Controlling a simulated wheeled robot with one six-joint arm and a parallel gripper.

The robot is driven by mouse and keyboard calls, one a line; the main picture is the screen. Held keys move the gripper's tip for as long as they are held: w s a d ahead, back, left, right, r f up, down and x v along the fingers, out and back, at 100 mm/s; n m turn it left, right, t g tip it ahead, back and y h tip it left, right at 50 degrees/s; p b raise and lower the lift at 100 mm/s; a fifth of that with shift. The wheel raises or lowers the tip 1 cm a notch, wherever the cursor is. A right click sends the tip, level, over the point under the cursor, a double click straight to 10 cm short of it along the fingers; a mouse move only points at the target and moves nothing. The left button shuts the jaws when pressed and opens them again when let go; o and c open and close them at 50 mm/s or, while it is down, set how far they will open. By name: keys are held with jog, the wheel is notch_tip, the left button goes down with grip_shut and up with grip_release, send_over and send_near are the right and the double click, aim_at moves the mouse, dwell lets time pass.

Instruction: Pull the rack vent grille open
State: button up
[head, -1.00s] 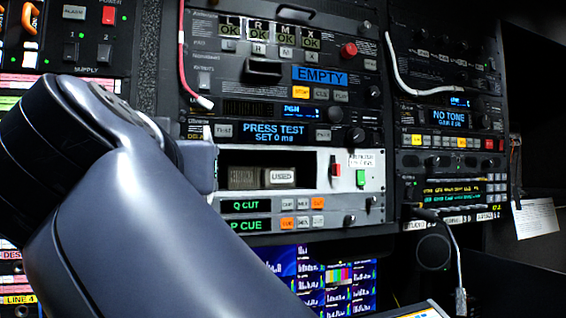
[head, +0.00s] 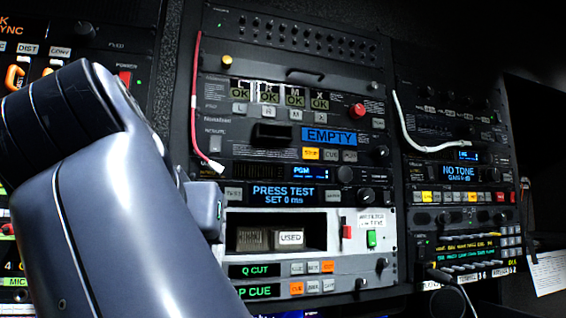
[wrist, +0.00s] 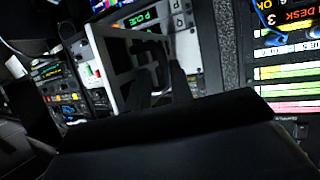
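In the head view my arm covers the lower left, and my gripper and the grille are hidden.
The rack (head: 290,100) fills the head view's middle, with the white-faced unit (head: 375,270) near its bottom. A red cable (head: 194,110) and a white cable (head: 408,130) hang across the panels. A coloured label panel (wrist: 288,72) stands at the wrist view's right.

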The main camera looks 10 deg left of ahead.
notch_tip(320, 180, up, 10)
jog(key=t+y, duration=0.2)
jog(key=t, duration=0.2)
jog(key=shift+w+a+f+n, duration=0.15)
jog(key=shift+w+n, duration=0.1)
jog(key=shift+n, duration=0.15)
notch_tip(320, 180, down, 8)
jog(key=d+f+m+g+h, duration=0.1)
jog(key=g+h, duration=0.1)
jog(key=g, duration=0.2)
jog(key=s+a+p, duration=0.4)
jog(key=s+a, duration=0.3)
jog(key=s, duration=0.3)
jog(key=shift+s+a+f, duration=0.15)
jog(key=shift+s+a, duration=0.05)
jog(key=shift+a, duration=0.05)
jog(key=shift+p, duration=0.3)
